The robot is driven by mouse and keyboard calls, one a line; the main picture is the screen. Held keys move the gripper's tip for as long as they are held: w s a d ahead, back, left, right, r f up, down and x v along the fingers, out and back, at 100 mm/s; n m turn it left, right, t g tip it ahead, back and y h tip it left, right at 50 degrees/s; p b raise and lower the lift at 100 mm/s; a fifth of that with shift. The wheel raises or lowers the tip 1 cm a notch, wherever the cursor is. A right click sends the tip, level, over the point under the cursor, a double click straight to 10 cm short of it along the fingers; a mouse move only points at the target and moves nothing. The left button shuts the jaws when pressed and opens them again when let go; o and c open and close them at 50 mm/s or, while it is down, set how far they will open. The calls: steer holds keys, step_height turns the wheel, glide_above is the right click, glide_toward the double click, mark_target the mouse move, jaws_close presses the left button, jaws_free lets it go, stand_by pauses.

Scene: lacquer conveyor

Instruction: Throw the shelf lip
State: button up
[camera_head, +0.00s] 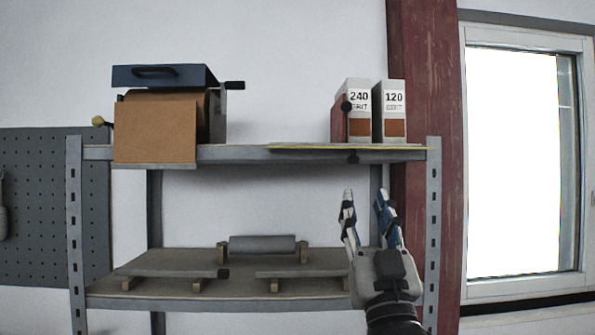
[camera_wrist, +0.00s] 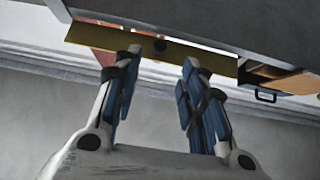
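The shelf lip (camera_head: 400,149) is a thin yellow-edged strip along the right part of the upper shelf's front edge. My gripper (camera_head: 365,195) is open and empty, fingers pointing up, below the lip in the head view.
A blue-topped machine with a brown panel (camera_head: 155,132) stands at left. The lower shelf (camera_head: 235,285) holds a grey roller (camera_head: 262,244) and flat boards.

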mark_target(352, 155)
steer(key=x, duration=0.9)
steer(key=shift+w+r, duration=0.2)
jaws_close()
